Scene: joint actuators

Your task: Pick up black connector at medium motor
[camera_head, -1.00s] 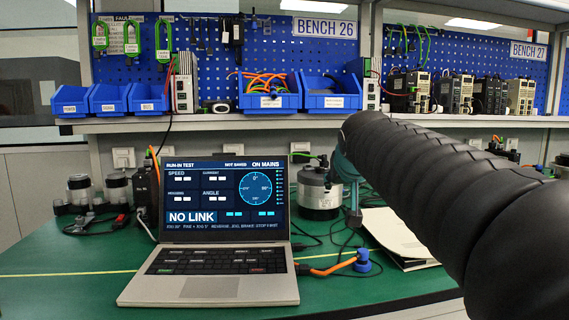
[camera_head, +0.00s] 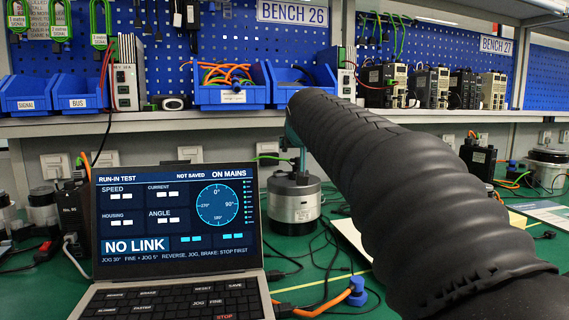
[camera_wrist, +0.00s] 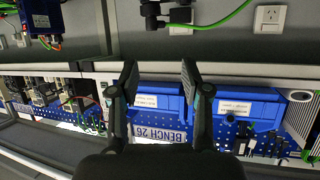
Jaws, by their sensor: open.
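The medium motor (camera_head: 294,207), a silver and black cylinder, stands behind the laptop's right edge in the head view. A green cable meets a small dark part above it, perhaps the black connector; my arm partly covers that spot. In the wrist view, which is upside down, a black connector (camera_wrist: 180,15) with a green cable shows at the top, beside another black part. My gripper (camera_wrist: 159,78) is open and empty, its fingertips apart from the connector and below it in the picture. In the head view my gripper is mostly hidden behind my arm.
A laptop (camera_head: 178,220) reading NO LINK stands on the green bench. Blue bins (camera_head: 232,95) and drive units (camera_head: 435,88) sit on the shelf (camera_head: 200,123) above. Loose cables and an orange cable with a blue plug (camera_head: 357,291) lie right of the laptop.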

